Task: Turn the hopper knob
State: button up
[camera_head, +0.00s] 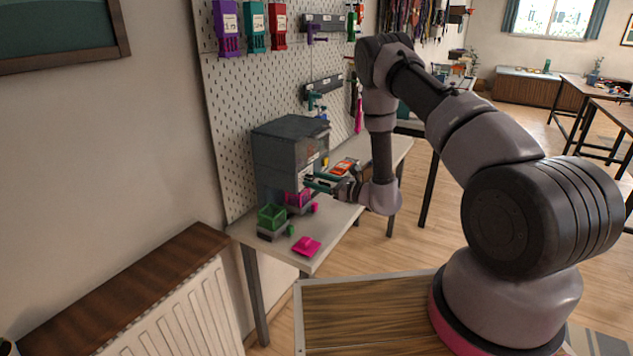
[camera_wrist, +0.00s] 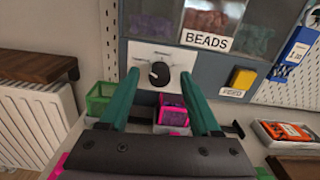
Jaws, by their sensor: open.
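The hopper (camera_head: 290,150) is a grey box on the bench against the pegboard. In the wrist view its front (camera_wrist: 140,55) carries a BEADS label and windows onto coloured beads. The hopper knob (camera_wrist: 159,74) is a round black knob with a pale mark on a white plate, left of the label. My gripper (camera_wrist: 157,90) has two green fingers, spread apart, one on each side of the knob in the picture. Nothing is held between them. I cannot tell whether the fingertips touch the knob or its plate. In the head view my gripper (camera_head: 318,183) is at the hopper front.
A magenta bin (camera_wrist: 173,110) stands below the knob, with a green bin (camera_wrist: 99,98) to its left. A yellow FEED button (camera_wrist: 242,79) is right of the knob. An orange device (camera_wrist: 285,131) lies at right. A pink piece (camera_head: 306,246) lies near the bench's front edge.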

grip_shut()
jog(key=shift+m, duration=0.4)
jog(key=m, duration=0.5)
jog(key=shift+m, duration=0.3)
jog(key=m, duration=0.5)
jog(key=shift+m, duration=0.3)
grip_release()
